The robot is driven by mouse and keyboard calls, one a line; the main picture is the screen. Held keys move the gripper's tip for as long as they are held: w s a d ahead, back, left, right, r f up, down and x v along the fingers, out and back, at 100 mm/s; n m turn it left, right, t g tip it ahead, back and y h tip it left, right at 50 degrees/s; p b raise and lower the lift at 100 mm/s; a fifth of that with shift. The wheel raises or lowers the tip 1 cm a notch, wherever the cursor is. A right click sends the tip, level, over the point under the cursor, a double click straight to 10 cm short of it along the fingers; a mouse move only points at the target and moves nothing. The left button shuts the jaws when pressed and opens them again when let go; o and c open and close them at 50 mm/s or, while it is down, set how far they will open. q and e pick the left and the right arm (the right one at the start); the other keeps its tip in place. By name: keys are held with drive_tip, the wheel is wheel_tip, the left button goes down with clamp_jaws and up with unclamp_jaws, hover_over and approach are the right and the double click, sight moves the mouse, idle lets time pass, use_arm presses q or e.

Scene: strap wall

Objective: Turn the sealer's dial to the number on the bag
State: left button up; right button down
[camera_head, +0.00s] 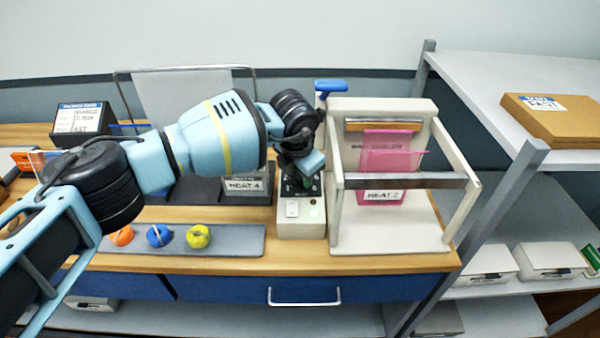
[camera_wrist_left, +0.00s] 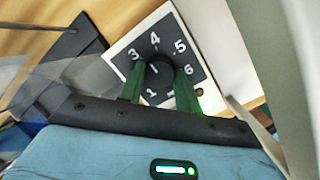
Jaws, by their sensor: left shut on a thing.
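The sealer (camera_head: 437,145) is a cream frame on the bench. A pink bag (camera_head: 400,155) stands in it, with a label (camera_head: 383,195) that reads HEAT 2. The sealer's control box (camera_head: 301,230) is at its left. In the left wrist view the black dial (camera_wrist_left: 160,74) sits on a dark plate (camera_wrist_left: 178,35) with 1, 3, 4, 5 and 6 showing; where 2 would be is behind a finger. A small pale mark on the knob seems to point near 4. My left gripper (camera_wrist_left: 158,88) has its green fingers shut on the dial. In the head view (camera_head: 303,178) it hides the dial.
A HEAT 4 label (camera_head: 243,185) is on a dark holder left of the box. A grey tray (camera_head: 225,232) bears orange, blue and yellow rolls. A card stand (camera_head: 80,120) is at the back left. Grey shelves (camera_head: 540,75) with boxes stand at the right.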

use_arm(q)
drive_tip(key=shift+n, duration=1.1)
drive_tip(key=o, duration=1)
drive_tip(key=shift+c, duration=0.2)
drive_tip(key=shift+s+r, duration=0.1)
drive_tip(key=shift+r, duration=0.45)
drive_tip(key=v, duration=0.4)
drive_tip(key=shift+s, duration=0.25)
drive_tip(key=s+a, duration=0.1)
drive_tip(key=s, duration=1)
drive_tip(key=shift+s, duration=0.3)
